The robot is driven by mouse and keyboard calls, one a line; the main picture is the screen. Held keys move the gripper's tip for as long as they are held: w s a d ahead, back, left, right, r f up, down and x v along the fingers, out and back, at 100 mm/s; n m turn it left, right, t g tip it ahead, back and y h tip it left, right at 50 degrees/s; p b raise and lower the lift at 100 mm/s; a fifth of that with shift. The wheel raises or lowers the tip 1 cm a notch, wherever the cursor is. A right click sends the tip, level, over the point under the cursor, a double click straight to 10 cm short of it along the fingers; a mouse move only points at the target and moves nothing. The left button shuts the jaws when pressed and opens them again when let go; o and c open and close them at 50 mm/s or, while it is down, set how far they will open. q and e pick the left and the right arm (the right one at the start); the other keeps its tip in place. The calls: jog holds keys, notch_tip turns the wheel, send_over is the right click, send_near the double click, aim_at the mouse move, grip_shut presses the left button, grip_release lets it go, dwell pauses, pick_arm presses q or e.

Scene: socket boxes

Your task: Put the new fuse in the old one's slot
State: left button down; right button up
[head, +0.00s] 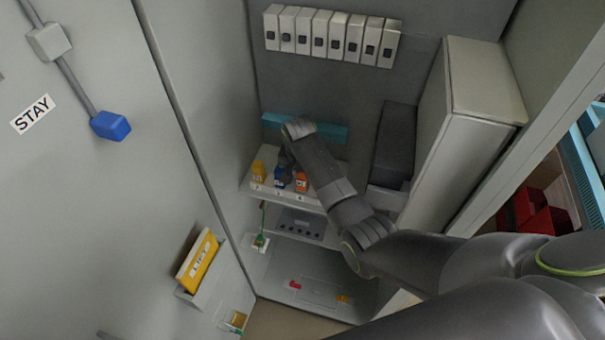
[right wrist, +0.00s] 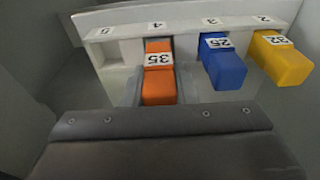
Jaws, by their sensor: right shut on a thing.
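An orange fuse (right wrist: 159,80) marked 35 is at the slot labelled 4 in a white fuse holder (right wrist: 107,50). My right gripper (right wrist: 158,92) is shut on it, with a grey finger on each side. I cannot tell how deep the fuse sits. A blue fuse (right wrist: 225,65) marked 25 is at slot 3, and a yellow fuse (right wrist: 283,60) marked 32 is at slot 2. The slot labelled 5 shows no fuse. In the head view the orange fuse (head: 301,182) is beside my right gripper (head: 291,164). My left gripper is out of view.
A red piece (head: 295,285) and a yellow-orange piece (head: 343,299) lie on the cabinet's lower shelf (head: 272,280). A row of switches (head: 336,33) is above, and a tall white box (head: 470,110) stands right. A yellow binder (head: 199,259) sits in the door pocket.

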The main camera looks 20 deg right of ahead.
jog(key=shift+f, duration=0.45)
jog(key=shift+f, duration=0.1)
jog(key=shift+f, duration=0.4)
jog(key=o, duration=1)
